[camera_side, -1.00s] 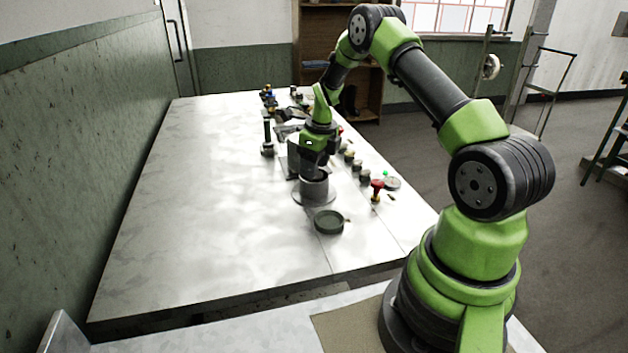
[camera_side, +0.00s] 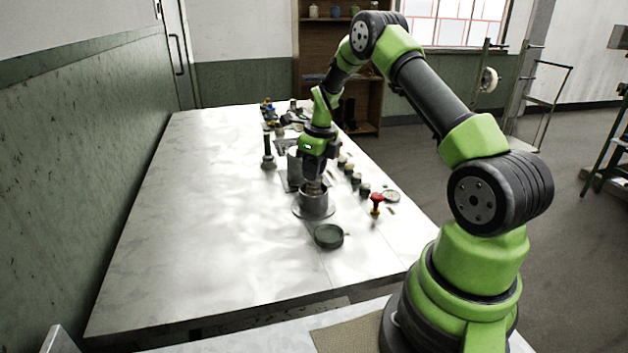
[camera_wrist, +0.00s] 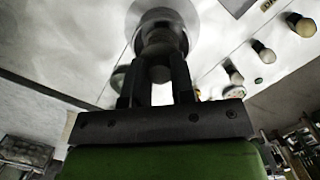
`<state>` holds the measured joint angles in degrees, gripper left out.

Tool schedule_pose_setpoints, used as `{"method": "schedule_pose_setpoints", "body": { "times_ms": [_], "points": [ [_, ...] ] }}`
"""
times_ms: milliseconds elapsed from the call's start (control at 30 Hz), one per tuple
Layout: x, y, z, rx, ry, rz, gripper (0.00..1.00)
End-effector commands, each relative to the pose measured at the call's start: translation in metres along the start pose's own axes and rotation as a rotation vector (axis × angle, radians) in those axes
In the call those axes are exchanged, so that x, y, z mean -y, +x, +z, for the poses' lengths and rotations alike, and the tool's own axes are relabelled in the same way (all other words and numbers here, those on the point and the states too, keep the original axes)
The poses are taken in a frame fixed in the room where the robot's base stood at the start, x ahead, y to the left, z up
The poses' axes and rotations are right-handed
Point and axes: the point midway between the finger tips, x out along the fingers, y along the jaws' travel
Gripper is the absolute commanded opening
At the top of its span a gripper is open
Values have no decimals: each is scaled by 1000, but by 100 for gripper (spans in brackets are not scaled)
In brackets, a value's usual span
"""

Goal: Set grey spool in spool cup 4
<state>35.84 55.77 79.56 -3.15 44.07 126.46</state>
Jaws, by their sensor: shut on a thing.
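My gripper (camera_side: 314,178) points down over a round grey metal vessel with a wide flange (camera_side: 314,205). In the wrist view my gripper (camera_wrist: 158,80) is shut on a greyish rounded piece, which looks like the grey spool (camera_wrist: 160,45). The spool is at the vessel's mouth, with the vessel's pale flange (camera_wrist: 150,17) around it. The fingers hide part of the spool, and I cannot tell how deep it sits. I see no number marking a cup 4.
A shallow dark green dish (camera_side: 328,236) lies in front of the vessel. A red-topped knob (camera_side: 376,203) and a row of small dark, pale-topped pieces (camera_side: 356,180) stand to the right. A dark upright post (camera_side: 268,150) stands behind left. The table's left side is clear.

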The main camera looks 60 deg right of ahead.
Motion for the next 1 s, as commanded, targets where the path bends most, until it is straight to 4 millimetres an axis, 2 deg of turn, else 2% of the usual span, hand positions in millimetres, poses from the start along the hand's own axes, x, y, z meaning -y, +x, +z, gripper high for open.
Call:
{"method": "schedule_pose_setpoints", "body": {
  "times_ms": [33,200,367,567,800,1000],
  "points": [
    [1,-12,3,5,-2,-4,0],
    [0,-46,8,4,-2,-3,0],
    [-2,-65,8,1,-2,1,0],
    [-24,-63,-9,1,-12,14,0],
    [-62,-52,-47,6,-10,14,0],
    [-80,-50,-71,3,-5,4,0]
  ]
}}
